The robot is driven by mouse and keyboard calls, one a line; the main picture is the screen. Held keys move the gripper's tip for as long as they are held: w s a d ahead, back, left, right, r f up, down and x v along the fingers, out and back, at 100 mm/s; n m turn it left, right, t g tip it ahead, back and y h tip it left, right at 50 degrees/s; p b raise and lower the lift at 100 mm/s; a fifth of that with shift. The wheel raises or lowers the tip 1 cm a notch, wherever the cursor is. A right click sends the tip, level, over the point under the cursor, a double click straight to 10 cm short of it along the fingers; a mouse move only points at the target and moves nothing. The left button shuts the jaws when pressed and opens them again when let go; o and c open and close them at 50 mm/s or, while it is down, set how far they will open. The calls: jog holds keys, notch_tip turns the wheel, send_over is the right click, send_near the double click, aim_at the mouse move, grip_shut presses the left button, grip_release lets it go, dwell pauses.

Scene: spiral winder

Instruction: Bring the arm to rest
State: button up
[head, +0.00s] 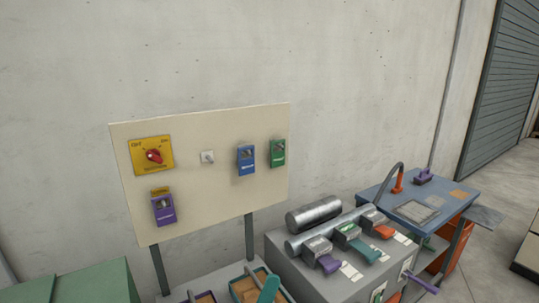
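My gripper and arm are not in the head view, the only view given. The place in front of me shows a cream panel (215,195) on two dark posts before a concrete wall. On the panel are a yellow plate with a red rotary knob (154,156), a small white switch (208,156), a blue box (246,159), a green box (278,153) and a purple box (163,207). Their lettering is too small to read surely.
A grey machine (285,262) with a metal cylinder (314,214) and purple, green and orange levers stands at the lower right. Behind it is a blue-topped bench (450,192). Trays (240,289) and a green box-like body (95,284) fill the bottom. Open floor (490,245) shows at right.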

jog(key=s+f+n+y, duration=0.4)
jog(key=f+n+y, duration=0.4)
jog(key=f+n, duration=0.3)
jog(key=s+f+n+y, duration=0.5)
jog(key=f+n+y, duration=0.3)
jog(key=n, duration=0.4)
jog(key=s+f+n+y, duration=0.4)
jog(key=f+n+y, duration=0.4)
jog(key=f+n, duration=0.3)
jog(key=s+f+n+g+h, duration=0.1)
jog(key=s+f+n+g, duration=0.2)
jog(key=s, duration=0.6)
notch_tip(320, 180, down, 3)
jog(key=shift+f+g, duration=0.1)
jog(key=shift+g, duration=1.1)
